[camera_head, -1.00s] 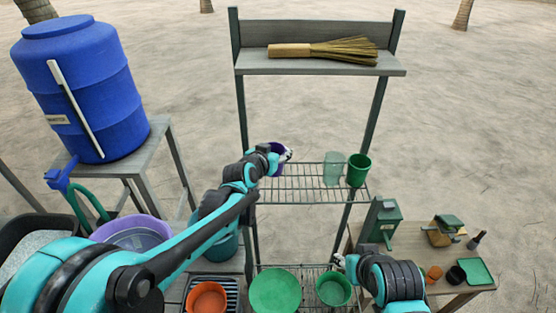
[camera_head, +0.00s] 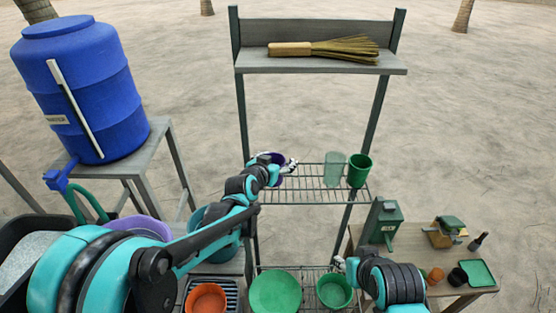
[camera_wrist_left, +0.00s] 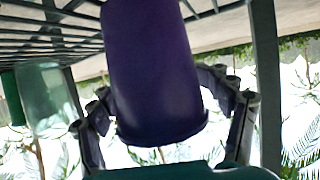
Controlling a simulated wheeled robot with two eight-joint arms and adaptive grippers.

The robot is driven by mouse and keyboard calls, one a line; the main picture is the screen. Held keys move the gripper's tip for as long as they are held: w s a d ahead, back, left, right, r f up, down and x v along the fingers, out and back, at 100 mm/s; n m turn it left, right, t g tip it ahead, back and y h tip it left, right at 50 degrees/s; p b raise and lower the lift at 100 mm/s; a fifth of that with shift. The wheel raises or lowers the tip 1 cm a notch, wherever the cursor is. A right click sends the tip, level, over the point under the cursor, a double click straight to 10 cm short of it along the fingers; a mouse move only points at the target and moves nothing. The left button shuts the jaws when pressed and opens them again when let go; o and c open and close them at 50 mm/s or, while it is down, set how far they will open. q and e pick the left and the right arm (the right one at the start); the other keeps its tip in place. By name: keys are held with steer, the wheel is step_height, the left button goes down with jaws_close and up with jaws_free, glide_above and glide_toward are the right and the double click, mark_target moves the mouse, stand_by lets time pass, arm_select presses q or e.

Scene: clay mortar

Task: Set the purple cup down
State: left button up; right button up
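The purple cup (camera_head: 277,158) is at the left end of the upper wire rack (camera_head: 310,196), partly hidden by my left gripper (camera_head: 284,166). In the left wrist view the cup (camera_wrist_left: 155,70) fills the middle, with its base end toward the rack slats. The fingers of my left gripper (camera_wrist_left: 160,105) lie against both sides of it, so it looks held. The cup appears upright and at rack level; I cannot tell whether its base touches the slats. My right gripper (camera_head: 340,263) shows only as small fingertips beside its arm, low and right of the rack.
A pale green translucent cup (camera_head: 333,170) and a green cup (camera_head: 359,171) stand on the rack's right half. The rack's middle is clear.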

arm_select(q)
steer(key=shift+r, duration=0.15)
steer(key=shift+s+a+r, duration=0.15)
steer(key=shift+s+r, duration=0.05)
steer(key=shift+s, duration=0.1)
steer(key=p+v, duration=0.2)
steer(key=v, duration=0.9)
steer(key=s+a+f+n+g+y, duration=0.2)
steer(key=s+a, duration=0.5)
steer(key=s, duration=0.4)
steer(key=s+a+f+n+g+y, duration=0.2)
steer(key=s+a+f, duration=0.3)
steer(key=s, duration=0.7)
steer(key=shift+a+g+y, duration=0.5)
steer(key=shift+a+g, duration=0.3)
steer(key=shift+a, duration=0.25)
step_height(320, 180, down, 16)
steer(key=b, duration=1.6)
steer(key=shift+b, duration=0.35)
